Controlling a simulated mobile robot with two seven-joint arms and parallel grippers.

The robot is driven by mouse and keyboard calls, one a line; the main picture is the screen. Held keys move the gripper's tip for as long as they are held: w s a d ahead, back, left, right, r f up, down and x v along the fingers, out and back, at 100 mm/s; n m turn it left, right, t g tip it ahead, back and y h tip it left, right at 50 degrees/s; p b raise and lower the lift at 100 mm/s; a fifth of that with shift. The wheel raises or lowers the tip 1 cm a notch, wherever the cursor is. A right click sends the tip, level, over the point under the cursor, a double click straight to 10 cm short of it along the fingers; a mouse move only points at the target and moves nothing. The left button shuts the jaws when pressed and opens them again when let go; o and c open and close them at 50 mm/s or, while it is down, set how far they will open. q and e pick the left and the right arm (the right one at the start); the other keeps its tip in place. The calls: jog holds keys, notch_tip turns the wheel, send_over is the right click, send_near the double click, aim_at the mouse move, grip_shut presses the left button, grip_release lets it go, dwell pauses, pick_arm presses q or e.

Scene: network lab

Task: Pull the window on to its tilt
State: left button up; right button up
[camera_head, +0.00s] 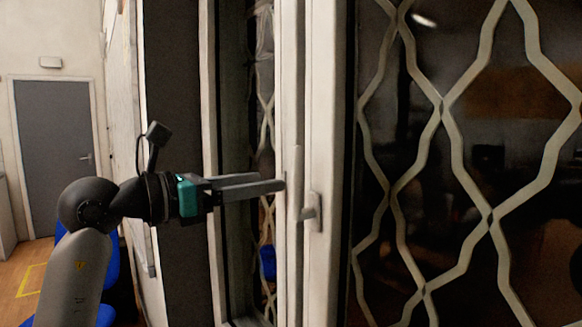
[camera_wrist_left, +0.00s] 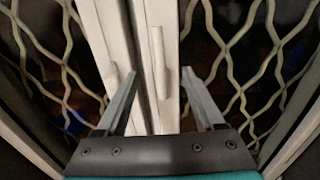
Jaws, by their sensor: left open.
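The window (camera_head: 325,60) has white upright frame members and dark glass behind a wavy lattice; its frame also shows in the left wrist view (camera_wrist_left: 104,28). A long pale upright handle (camera_head: 298,175) sits on the frame. A second, shorter handle (camera_head: 313,208) is just right of it and lower. My left gripper (camera_head: 273,181) is open, its fingers pointing right at the frame beside the long handle. In the left wrist view, an upright handle (camera_wrist_left: 158,60) lies between the open fingertips; whether they touch it I cannot tell. My right gripper is out of view.
A narrow window section with lattice (camera_head: 265,110) stands left of the frame. A dark wall strip (camera_head: 172,80) is behind my left arm. Far left are a grey door (camera_head: 52,140), a blue chair (camera_head: 105,262) and wooden floor with a yellow marking (camera_head: 32,280).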

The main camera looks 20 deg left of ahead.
aim_at(292, 178)
pick_arm(q)
jog(key=p+x, duration=0.2)
jog(key=x, duration=0.6)
jog(key=shift+p, duration=0.3)
grip_shut()
dwell(1.1)
